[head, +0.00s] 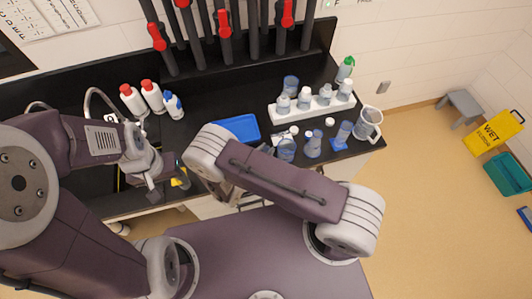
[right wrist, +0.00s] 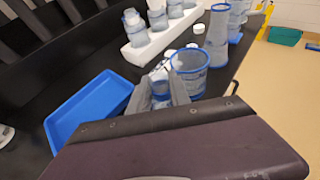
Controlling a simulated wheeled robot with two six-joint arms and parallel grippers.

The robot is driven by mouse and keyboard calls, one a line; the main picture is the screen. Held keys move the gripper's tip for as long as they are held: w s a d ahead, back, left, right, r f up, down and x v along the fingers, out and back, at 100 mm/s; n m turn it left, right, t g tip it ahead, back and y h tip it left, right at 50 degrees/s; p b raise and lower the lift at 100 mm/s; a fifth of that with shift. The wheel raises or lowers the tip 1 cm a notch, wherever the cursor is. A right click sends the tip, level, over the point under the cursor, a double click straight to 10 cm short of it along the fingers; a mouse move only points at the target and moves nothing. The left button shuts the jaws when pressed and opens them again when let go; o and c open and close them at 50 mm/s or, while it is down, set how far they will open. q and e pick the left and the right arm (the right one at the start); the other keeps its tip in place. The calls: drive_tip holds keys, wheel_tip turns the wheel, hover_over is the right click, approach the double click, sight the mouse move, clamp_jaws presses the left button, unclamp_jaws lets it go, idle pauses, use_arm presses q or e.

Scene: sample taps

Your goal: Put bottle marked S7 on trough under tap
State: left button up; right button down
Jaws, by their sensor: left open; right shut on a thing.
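My right gripper (right wrist: 162,92) is shut on a small clear bottle (right wrist: 160,88) with a pale cap, low over the bench; its label is not readable. In the head view my own arm hides this gripper. My left gripper (head: 170,182) is open at the bench's front edge, with a small yellow thing by its tips. No S7 mark is legible on any bottle. Black taps with red handles (head: 225,24) stand along the back. The black trough (head: 190,88) lies below them, partly hard to tell from the dark bench.
A blue tray (head: 237,127) lies beside the held bottle. A white rack (head: 318,108) with several bottles stands behind. Clear beakers (head: 313,146), a jug (head: 368,123) and loose white caps crowd the right. White bottles with red caps (head: 132,99) stand left.

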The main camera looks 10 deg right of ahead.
wheel_tip(320, 180, up, 9)
drive_tip(key=shift+s+f+b, duration=0.1)
drive_tip(key=shift+s+b, duration=0.05)
drive_tip(key=shift+b, duration=0.6)
drive_tip(key=shift+s, duration=0.1)
drive_tip(key=shift+a, duration=0.1)
